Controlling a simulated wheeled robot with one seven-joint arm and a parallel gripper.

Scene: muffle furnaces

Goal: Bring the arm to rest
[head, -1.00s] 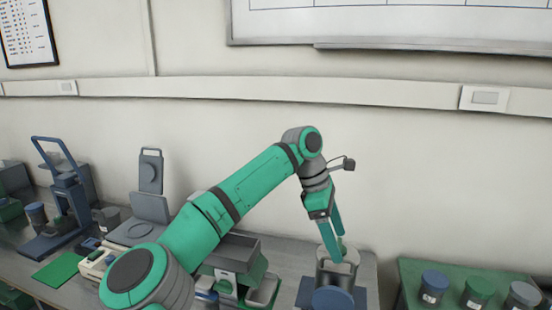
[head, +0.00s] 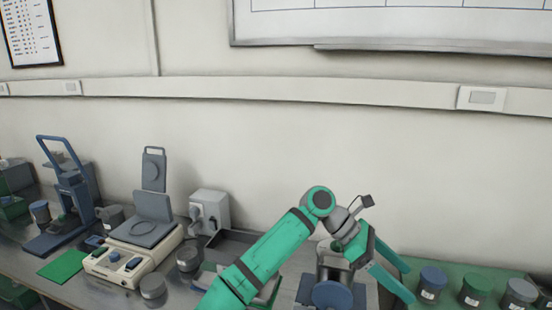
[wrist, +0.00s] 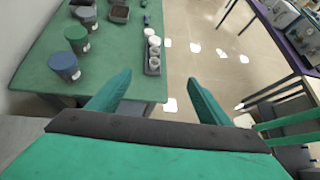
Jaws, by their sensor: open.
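My green arm reaches up from the bottom of the head view, bends at a grey joint and angles down to the right. My gripper (head: 408,282) is open, its two green fingers spread with nothing between them. It is to the right of a grey container with a blue round front (head: 332,294), clear of it. In the wrist view my gripper (wrist: 160,95) also shows open and empty, its fingers pointing past the edge of a green-topped table (wrist: 120,62) toward the floor.
Lidded jars, one blue (head: 433,284) and one green (head: 477,290), stand on the green top at right. A press-like blue device (head: 70,195) and a cream instrument (head: 130,262) stand on the bench at left. A row of white cups (wrist: 153,50) sits near the green table's edge.

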